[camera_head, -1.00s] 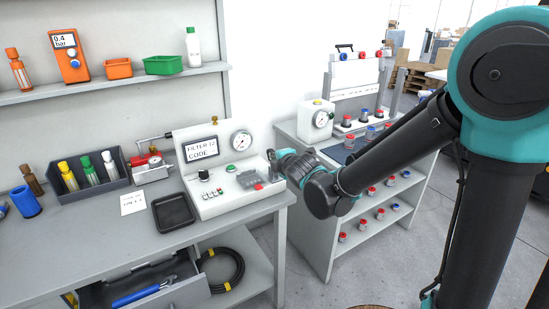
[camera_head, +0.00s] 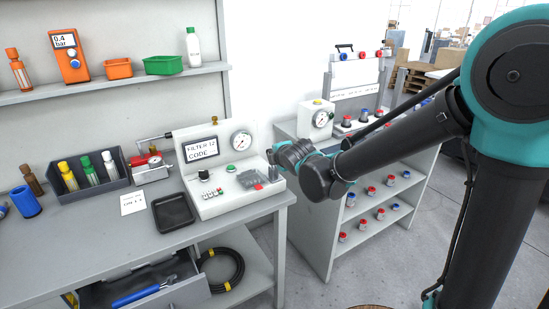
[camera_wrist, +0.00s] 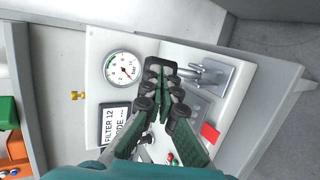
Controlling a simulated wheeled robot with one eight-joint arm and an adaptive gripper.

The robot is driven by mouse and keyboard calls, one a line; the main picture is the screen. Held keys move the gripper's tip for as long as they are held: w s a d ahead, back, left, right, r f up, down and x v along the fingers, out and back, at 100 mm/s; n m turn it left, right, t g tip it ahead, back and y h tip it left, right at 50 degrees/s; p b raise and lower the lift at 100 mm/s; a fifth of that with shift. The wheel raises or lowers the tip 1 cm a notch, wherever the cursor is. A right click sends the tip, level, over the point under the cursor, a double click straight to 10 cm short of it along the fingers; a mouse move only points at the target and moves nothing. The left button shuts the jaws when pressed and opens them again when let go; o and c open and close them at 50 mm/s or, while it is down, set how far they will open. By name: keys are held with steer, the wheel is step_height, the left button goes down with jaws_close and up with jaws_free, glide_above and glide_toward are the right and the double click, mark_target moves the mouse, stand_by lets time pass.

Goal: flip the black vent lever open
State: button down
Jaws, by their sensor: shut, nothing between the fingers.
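The white tester (camera_head: 228,204) stands on the bench with a gauge, a "FILTER 12 CODE" display and small controls; it also shows in the wrist view (camera_wrist: 224,142). My gripper (camera_head: 271,156) is above the tester's right end. In the wrist view my gripper (camera_wrist: 166,73) is shut and empty, its fingertips beside a grey metal bracket with a rod (camera_wrist: 214,74). I cannot pick out the black vent lever for certain; my fingers may hide it. A black knob (camera_head: 204,175) sits on the tester's left part.
A black tray (camera_head: 174,213) and a paper note (camera_head: 133,203) lie left of the tester. A red tab (camera_wrist: 210,132) is near my fingers. A second shelf unit (camera_head: 316,215) stands to the right, behind my arm. An open drawer (camera_head: 165,296) is below the bench.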

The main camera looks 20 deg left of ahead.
mark_target(268, 151)
steer(key=shift+w+a+r+g+h, duration=0.1)
steer(key=shift+w+a+g+h, duration=0.5)
steer(key=shift+g+h, duration=0.25)
steer(key=shift+w+a+f+n+g+h, duration=0.15)
steer(key=shift+w+a+g+h, duration=0.25)
steer(key=shift+g+h, duration=0.25)
steer(key=shift+w+a+f+n+g+h, duration=0.15)
steer(key=shift+w+a+g+h, duration=0.1)
steer(key=shift+a+g+h, duration=0.3)
steer(key=shift+w+a+f+g+h, duration=0.15)
steer(key=shift+w+a+g+h, duration=0.1)
steer(key=shift+g+h, duration=0.3)
steer(key=shift+w+a+f+g+h, duration=0.15)
steer(key=shift+w+a+g+h, duration=0.1)
steer(key=shift+g+h, duration=0.2)
steer(key=shift+w+a+f+n+g+h, duration=0.2)
steer(key=shift+f+g+h, duration=0.1)
steer(key=shift+g+h, duration=0.2)
steer(key=shift+w+a+f+n+g+h, duration=0.15)
steer(key=shift+a+f+g+h, duration=0.15)
steer(key=shift+h, duration=0.25)
steer(key=shift+f, duration=0.1)
steer(key=shift+w+a+f, duration=0.1)
steer(key=shift+w+f, duration=0.05)
steer(key=v, duration=1.4)
steer(key=shift+w+a, duration=0.35)
steer(key=shift+a, duration=0.05)
